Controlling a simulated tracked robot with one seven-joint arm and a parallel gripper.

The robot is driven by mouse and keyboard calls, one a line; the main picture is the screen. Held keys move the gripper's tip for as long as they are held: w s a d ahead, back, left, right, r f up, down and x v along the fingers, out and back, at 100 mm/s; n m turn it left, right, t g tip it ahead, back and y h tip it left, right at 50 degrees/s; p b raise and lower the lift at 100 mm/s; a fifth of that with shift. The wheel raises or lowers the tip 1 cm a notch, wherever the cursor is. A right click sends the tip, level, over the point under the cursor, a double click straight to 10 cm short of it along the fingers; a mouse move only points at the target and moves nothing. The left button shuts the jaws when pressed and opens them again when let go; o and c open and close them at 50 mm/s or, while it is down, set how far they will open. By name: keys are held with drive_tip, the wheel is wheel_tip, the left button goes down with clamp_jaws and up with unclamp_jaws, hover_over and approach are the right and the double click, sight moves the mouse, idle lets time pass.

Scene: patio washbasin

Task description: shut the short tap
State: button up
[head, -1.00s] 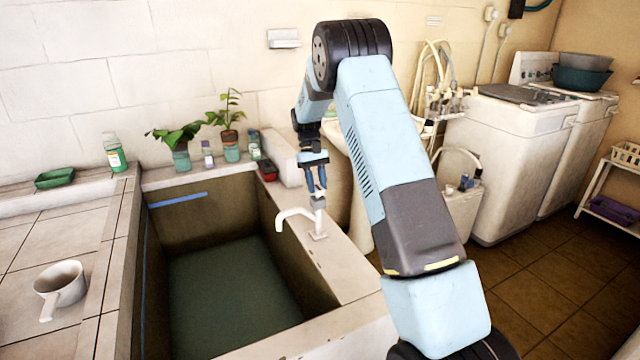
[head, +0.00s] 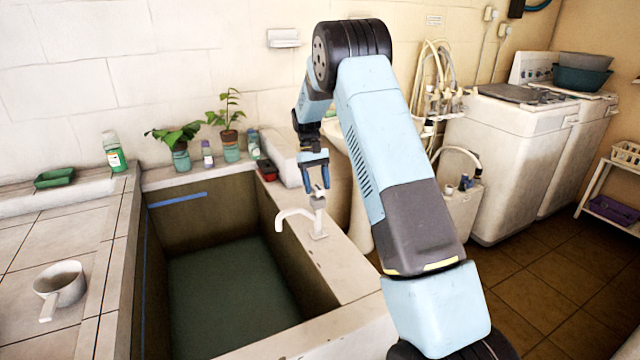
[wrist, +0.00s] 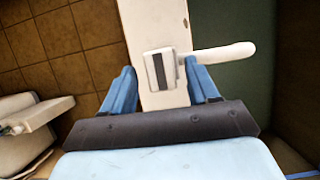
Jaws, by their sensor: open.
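The short tap (head: 318,222) is white, with a spout curving left over the basin, and stands on the basin's right rim. A small grey handle (head: 318,201) sits on top of its post. My gripper (head: 316,192) points down just above the handle, with its blue fingers spread apart. In the wrist view, the tap's handle (wrist: 160,70) has a dark stripe and lies between the open fingers, with a gap to each. The spout (wrist: 222,53) runs off to the right there. I cannot tell whether the fingertips are level with the handle.
The deep basin (head: 335,278) holds dark green water. Potted plants (head: 230,140) and bottles stand on its back ledge, with a red dish (head: 267,170) near the rear right corner. A white dipper (head: 60,285) is on the left counter. Washing machines (head: 510,150) stand at right.

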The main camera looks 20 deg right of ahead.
drive_tip(key=v, duration=1.3)
drive_tip(key=shift+r, duration=0.35)
drive_tip(key=s+d+r+m+t, duration=0.1)
drive_tip(key=s+r+t, duration=0.1)
drive_tip(key=s+r, duration=0.75)
drive_tip(key=s+d+r+t, duration=0.1)
drive_tip(key=s+r+t, duration=0.2)
drive_tip(key=s+r, duration=0.65)
drive_tip(key=s+f+t, duration=0.2)
drive_tip(key=s+f, duration=0.1)
drive_tip(key=s, duration=1.2)
drive_tip(key=s+f+m+t, duration=0.1)
drive_tip(key=s+f+t, duration=0.2)
drive_tip(key=s, duration=1.2)
drive_tip(key=shift+f+y, duration=0.4)
drive_tip(key=shift+d, duration=0.1)
